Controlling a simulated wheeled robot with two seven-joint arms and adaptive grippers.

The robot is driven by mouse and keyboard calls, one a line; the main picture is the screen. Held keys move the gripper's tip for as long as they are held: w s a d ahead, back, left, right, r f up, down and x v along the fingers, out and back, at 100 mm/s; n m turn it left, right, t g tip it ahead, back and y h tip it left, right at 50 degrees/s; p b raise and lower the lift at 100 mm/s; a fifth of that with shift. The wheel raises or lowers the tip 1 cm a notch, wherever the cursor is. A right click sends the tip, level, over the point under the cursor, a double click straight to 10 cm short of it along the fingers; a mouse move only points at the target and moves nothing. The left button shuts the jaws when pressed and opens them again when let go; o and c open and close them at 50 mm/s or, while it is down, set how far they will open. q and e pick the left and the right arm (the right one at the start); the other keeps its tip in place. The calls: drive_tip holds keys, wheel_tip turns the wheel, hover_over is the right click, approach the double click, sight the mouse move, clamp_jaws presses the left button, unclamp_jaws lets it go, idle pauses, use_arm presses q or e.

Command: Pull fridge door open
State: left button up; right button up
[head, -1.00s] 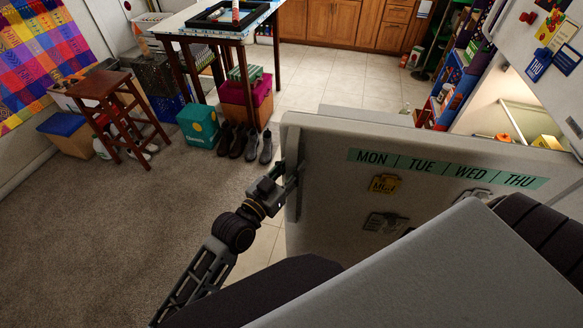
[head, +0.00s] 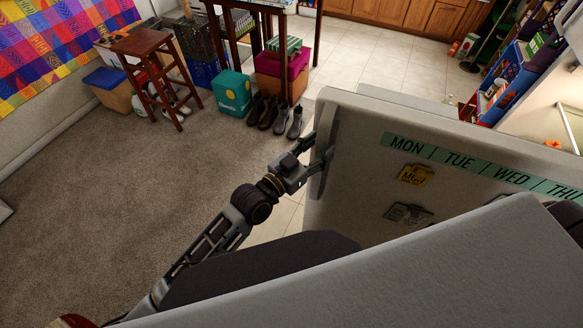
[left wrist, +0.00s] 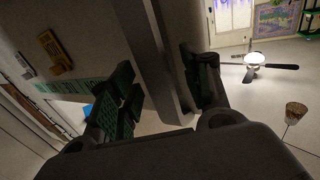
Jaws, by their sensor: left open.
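My left gripper (head: 318,152) is at that handle. In the left wrist view the open fingers of my left gripper (left wrist: 162,92) lie on either side of the handle bar (left wrist: 160,55). I cannot tell whether the fingers touch it. My right gripper is not in view.
A wooden stool (head: 150,44), a teal box (head: 232,93) and several shoes (head: 276,114) stand at the back left. The carpet (head: 120,190) left of the door is clear.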

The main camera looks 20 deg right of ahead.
use_arm(q)
drive_tip(key=v, duration=1)
idle(0.4)
drive_tip(key=shift+a, duration=0.2)
drive_tip(key=shift+f, duration=0.1)
idle(0.6)
